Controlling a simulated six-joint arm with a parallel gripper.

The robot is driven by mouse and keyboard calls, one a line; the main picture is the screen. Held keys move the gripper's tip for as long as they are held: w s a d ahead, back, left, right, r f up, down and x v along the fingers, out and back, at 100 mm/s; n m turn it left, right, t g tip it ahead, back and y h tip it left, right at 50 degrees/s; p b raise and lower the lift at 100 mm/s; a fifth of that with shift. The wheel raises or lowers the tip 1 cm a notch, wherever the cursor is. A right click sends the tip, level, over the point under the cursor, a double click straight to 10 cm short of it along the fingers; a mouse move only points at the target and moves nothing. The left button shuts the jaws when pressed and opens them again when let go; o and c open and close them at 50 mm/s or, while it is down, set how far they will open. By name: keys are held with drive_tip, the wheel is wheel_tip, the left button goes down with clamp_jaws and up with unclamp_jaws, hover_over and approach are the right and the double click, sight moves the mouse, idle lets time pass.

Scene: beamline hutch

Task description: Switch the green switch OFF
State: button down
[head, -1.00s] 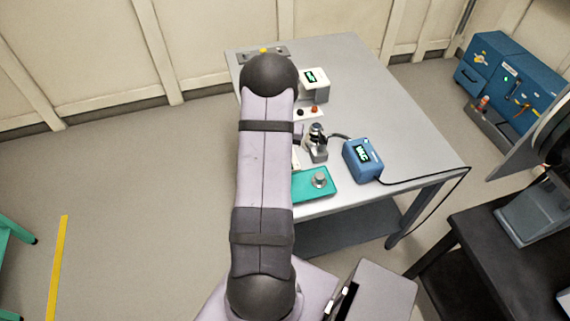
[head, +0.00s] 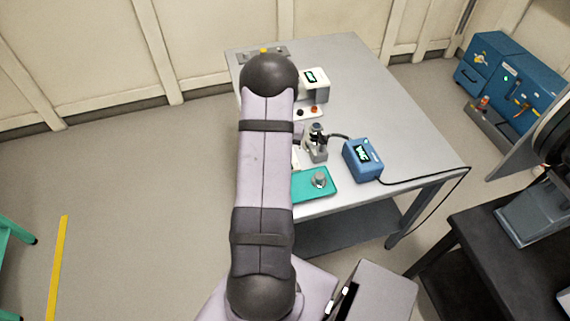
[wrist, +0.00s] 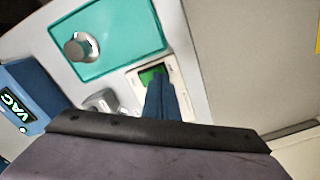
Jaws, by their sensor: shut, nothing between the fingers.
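The green switch (wrist: 151,75) sits on a small white plate (wrist: 137,86) beside a teal panel, in the wrist view. My gripper (wrist: 160,82) is shut and empty. Its blue fingertips are right over the switch and cover part of it. I cannot tell whether they touch it or which way the switch is set. In the head view my arm hides the switch and my fingertips, and only a sliver of the white plate shows beside the arm.
The teal panel (head: 304,190) with a grey knob (head: 319,180) is next to the switch plate. A blue VAC box (head: 362,160) with a cable, a small grey-black device (head: 316,143) and a white display box (head: 314,85) also stand on the table (head: 400,120). The table's right side is mostly clear.

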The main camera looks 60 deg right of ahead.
drive_tip(key=shift+f+b, duration=0.55)
drive_tip(key=shift+f, duration=0.3)
idle(0.5)
drive_tip(key=shift+r, duration=0.2)
drive_tip(key=shift+r+p, duration=2.65)
drive_tip(key=shift+r, duration=0.7)
drive_tip(key=s+a+f, duration=0.1)
drive_tip(key=a, duration=0.2)
drive_tip(key=s+a+f+n+y, duration=0.1)
drive_tip(key=s+a, duration=0.1)
drive_tip(key=a, duration=0.1)
drive_tip(key=s+a+f+g+y, duration=0.1)
drive_tip(key=s+a, duration=0.1)
drive_tip(key=a, duration=0.2)
drive_tip(key=shift+f+n, duration=0.25)
drive_tip(key=shift+n, duration=0.15)
drive_tip(key=w+a+r+n, duration=0.2)
drive_tip(key=a+r+n, duration=0.2)
drive_tip(key=a, duration=0.6)
drive_tip(key=w+a+r+n+h, duration=0.1)
drive_tip(key=a+r+n, duration=0.4)
drive_tip(key=a, duration=0.6)
drive_tip(key=w+a+r+n+t+h, duration=0.1)
drive_tip(key=w+a+r+n, duration=0.2)
drive_tip(key=a, duration=0.8)
drive_tip(key=shift+w+r+n+b, duration=0.15)
drive_tip(key=shift+r+n+b, duration=0.25)
drive_tip(key=shift+r+n, duration=0.4)
